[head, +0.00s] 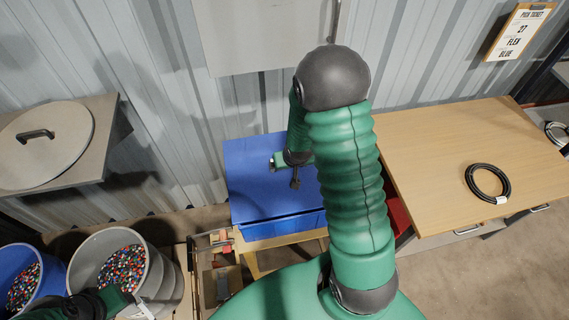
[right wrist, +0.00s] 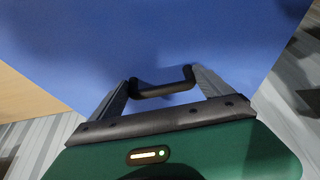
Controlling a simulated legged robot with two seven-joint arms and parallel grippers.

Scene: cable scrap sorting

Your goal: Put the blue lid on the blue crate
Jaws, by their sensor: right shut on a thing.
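The flat blue lid (head: 250,185) lies level over the blue crate (head: 285,226). The crate's front wall shows just below the lid's front edge. I cannot tell whether a thin gap is left between them. My right gripper (head: 287,170) is over the middle of the lid. In the right wrist view, its two fingers (right wrist: 162,92) are shut on the lid's black handle (right wrist: 160,88), one at each end. The blue lid (right wrist: 170,35) fills most of that view. My left gripper (head: 130,302) is at the bottom left, partly cut off, and its fingers are unclear.
A wooden table (head: 450,140) with a black cable coil (head: 488,183) stands right of the crate. Grey (head: 167,257) and blue (head: 48,275) bins of coloured granules stand at lower left. A round grey lid (head: 40,150) lies on a side shelf. A corrugated wall is close behind.

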